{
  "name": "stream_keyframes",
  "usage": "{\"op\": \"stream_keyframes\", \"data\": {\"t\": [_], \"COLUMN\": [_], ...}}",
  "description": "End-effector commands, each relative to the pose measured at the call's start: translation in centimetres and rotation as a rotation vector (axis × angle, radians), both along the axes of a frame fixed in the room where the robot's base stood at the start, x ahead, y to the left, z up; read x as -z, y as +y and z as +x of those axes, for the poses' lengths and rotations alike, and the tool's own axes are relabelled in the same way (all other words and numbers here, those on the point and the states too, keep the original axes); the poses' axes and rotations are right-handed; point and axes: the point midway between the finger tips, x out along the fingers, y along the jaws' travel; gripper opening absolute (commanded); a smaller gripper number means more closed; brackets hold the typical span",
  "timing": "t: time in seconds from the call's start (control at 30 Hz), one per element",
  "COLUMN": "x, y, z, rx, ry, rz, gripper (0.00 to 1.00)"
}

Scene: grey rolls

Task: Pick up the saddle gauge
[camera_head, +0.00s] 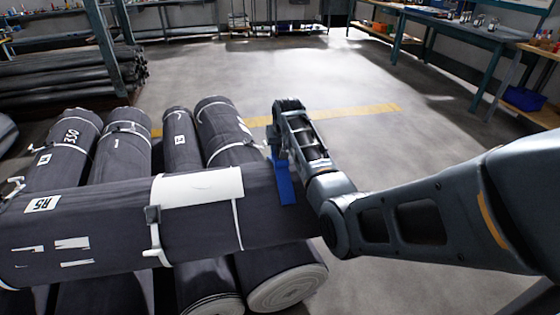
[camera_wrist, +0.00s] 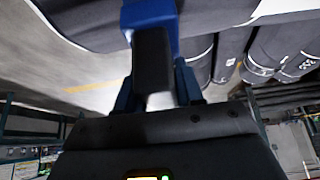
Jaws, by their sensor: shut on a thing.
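The saddle gauge (camera_head: 286,184) is a blue piece against the upper side of the top grey roll, near that roll's right end. In the wrist view its blue body (camera_wrist: 150,14) is at the top, with a dark block (camera_wrist: 152,62) below it. My gripper (camera_head: 278,152) is above the roll's far side, shut on the gauge. In the wrist view the gripper's blue fingers (camera_wrist: 156,86) flank the dark block. I cannot tell whether the gauge touches the roll. Part of the gauge is hidden behind my gripper.
The top roll (camera_head: 110,222) lies across several other grey rolls (camera_head: 222,125), with a white wrap (camera_head: 198,186) and straps. Dark rolls (camera_head: 60,75) are stacked at far left. A bench (camera_head: 455,30) stands at far right. The floor (camera_head: 350,85) beyond is clear.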

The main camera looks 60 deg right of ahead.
Motion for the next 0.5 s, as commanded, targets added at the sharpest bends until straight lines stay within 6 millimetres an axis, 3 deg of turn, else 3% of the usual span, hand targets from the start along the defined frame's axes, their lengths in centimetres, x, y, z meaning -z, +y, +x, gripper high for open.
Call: {"op": "stream_keyframes", "data": {"t": [0.13, 0.5], "x": [0.0, 0.01], "y": [0.01, 0.02], "z": [-0.01, 0.0], "rx": [0.0, 0.0], "ry": [0.0, 0.001], "rz": [0.0, 0.001], "gripper": [0.0, 0.0]}}
